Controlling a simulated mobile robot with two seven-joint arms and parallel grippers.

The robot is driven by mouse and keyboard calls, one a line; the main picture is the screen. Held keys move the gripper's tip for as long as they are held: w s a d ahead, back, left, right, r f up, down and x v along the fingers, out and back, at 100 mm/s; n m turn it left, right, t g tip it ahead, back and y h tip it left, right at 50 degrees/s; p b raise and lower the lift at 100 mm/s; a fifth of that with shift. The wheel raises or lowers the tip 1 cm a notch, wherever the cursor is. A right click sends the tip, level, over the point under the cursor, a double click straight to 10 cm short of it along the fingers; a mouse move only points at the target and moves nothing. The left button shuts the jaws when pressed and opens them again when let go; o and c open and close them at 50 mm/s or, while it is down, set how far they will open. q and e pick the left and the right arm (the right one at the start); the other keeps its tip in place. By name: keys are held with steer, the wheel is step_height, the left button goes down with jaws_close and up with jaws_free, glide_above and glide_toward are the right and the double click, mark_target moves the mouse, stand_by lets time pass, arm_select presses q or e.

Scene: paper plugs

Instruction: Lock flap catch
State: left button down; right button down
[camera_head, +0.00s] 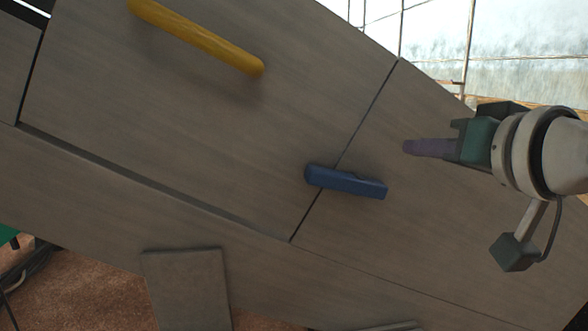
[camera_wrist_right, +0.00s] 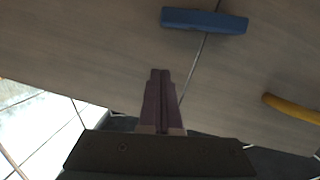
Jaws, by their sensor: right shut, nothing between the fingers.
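A blue flap catch (camera_head: 345,182) lies across the dark seam between two wooden panels, a little right of the middle of the head view. It also shows at the top of the right wrist view (camera_wrist_right: 204,21). The flap (camera_head: 190,120) is the grey-brown panel left of the seam, level with the panel beside it. My right gripper (camera_head: 408,147) is at the right, its purple fingers shut and empty, pointing left. Its tips are apart from the catch, to the upper right of it in the head view. The wrist view shows the fingers (camera_wrist_right: 160,75) together. My left gripper is out of view.
A yellow bar handle (camera_head: 200,40) is fixed to the left panel and shows at the right of the wrist view (camera_wrist_right: 290,110). The right panel (camera_head: 420,240) is bare around the catch. A wooden leg (camera_head: 187,290) stands below the panels.

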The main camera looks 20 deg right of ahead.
mark_target(388, 187)
steer(key=p+x, duration=0.1)
steer(key=x, duration=0.2)
steer(key=shift+w+r, duration=0.1)
steer(key=shift+r, duration=0.05)
steer(key=f, duration=0.2)
steer(key=a+f+p, duration=0.1)
steer(key=f, duration=0.1)
steer(key=shift+w, duration=0.25)
steer(key=shift+f, duration=0.2)
steer(key=shift+f+m+b, duration=0.4)
steer(key=shift+f+b, duration=0.05)
steer(key=shift+f, duration=0.2)
steer(key=shift+f+m+y, duration=0.3)
steer(key=shift+m, duration=0.1)
steer(key=shift+f+m, duration=0.1)
steer(key=shift+m, duration=0.3)
